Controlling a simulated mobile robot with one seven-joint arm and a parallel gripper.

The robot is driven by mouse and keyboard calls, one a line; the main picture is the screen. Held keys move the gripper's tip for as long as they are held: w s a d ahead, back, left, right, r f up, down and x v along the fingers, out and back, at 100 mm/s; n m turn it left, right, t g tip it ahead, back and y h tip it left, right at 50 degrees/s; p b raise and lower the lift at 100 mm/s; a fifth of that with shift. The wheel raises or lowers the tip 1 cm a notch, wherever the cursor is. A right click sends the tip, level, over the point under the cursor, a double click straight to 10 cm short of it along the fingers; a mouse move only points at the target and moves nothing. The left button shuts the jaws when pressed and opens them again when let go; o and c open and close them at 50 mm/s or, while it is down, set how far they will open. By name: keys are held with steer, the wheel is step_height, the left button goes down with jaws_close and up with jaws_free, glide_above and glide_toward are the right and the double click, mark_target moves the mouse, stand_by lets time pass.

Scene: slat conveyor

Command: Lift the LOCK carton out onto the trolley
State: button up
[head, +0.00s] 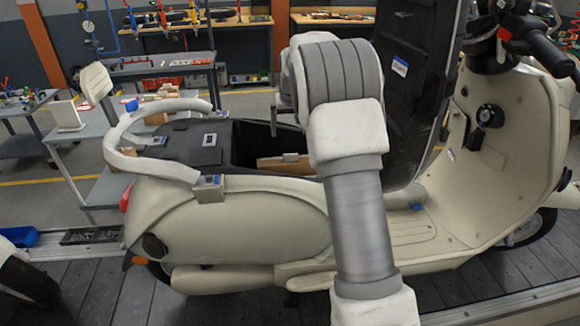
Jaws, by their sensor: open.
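A brown carton (285,162) lies in the open under-seat compartment of the cream scooter (240,225). A grey trolley (82,133) stands left of the scooter's tail, partly hidden by the grab rail. My arm rises in front of the scooter and bends over near the compartment.
The raised black seat (408,75) stands upright just right of my arm. The cream grab rail (125,140) curves around the tail, between compartment and trolley. A dark panel (190,142) covers the rear of the compartment. The scooter stands on the slat conveyor (100,285).

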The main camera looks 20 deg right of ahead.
glide_above(290, 154)
steer(key=s, duration=0.2)
step_height(290, 154, down, 6)
steer(key=r, duration=0.1)
steer(key=x, duration=0.3)
steer(key=p+x, duration=0.1)
steer(key=shift+s+a+f, duration=0.1)
steer(key=shift+s+f, duration=0.05)
steer(key=shift+f, duration=0.35)
steer(key=shift+w+f, duration=0.2)
steer(key=shift+f, duration=0.25)
jaws_close()
